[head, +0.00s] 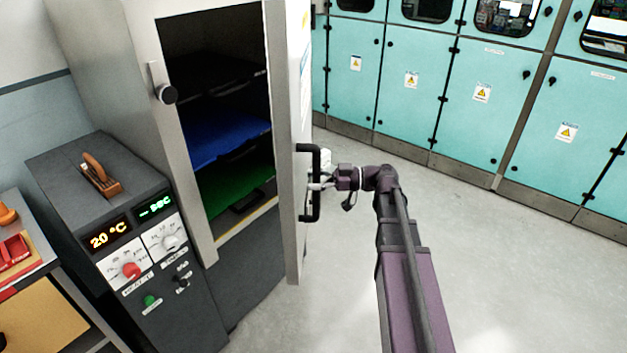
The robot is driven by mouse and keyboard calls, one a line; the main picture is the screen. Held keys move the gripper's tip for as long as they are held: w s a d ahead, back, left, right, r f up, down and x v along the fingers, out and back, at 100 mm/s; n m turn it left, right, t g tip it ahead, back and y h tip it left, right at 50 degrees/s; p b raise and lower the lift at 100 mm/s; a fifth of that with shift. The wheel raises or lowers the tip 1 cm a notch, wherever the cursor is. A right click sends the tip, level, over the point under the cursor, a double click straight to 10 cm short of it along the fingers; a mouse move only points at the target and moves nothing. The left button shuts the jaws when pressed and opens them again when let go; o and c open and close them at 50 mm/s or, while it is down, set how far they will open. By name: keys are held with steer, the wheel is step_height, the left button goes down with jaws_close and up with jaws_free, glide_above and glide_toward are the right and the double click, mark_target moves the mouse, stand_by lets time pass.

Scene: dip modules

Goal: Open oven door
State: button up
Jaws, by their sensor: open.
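The oven (213,240) is a tall light-grey cabinet at the left of centre. Its door (294,235) stands wide open and is seen nearly edge-on. A black bar handle (316,208) is on the door's outer face. My gripper (316,186) is at the middle of the handle, with my purple arm reaching in from the lower right. Its fingers are small in the view, and I cannot tell whether they touch the bar. Inside the oven are a black tray (215,75), a blue tray (225,137) and a green tray (232,185).
A dark control box (150,260) with dials and displays reading 20 °C and 90C stands left of the oven opening. A bench (40,315) is at the far left. Turquoise cabinets (415,110) line the back. Grey floor (520,270) is clear to the right.

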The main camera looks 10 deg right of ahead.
steer(key=shift+d, duration=0.2)
steer(key=s+d, duration=0.1)
steer(key=d, duration=1)
steer(key=shift+s+d, duration=0.25)
steer(key=shift+s, duration=0.1)
steer(key=shift+a, duration=0.1)
steer(key=s+a+f+m+g+h+p, duration=0.2)
steer(key=s+a+f+m+h+p, duration=0.2)
steer(key=a+f+m+h, duration=0.4)
steer(key=s+f+m+h+p, duration=0.1)
steer(key=s+m+h+p, duration=0.4)
steer(key=s+m+h, duration=0.2)
steer(key=shift+s+m+g+h+p, duration=0.25)
steer(key=shift+m+h, duration=0.45)
steer(key=shift+h, duration=0.7)
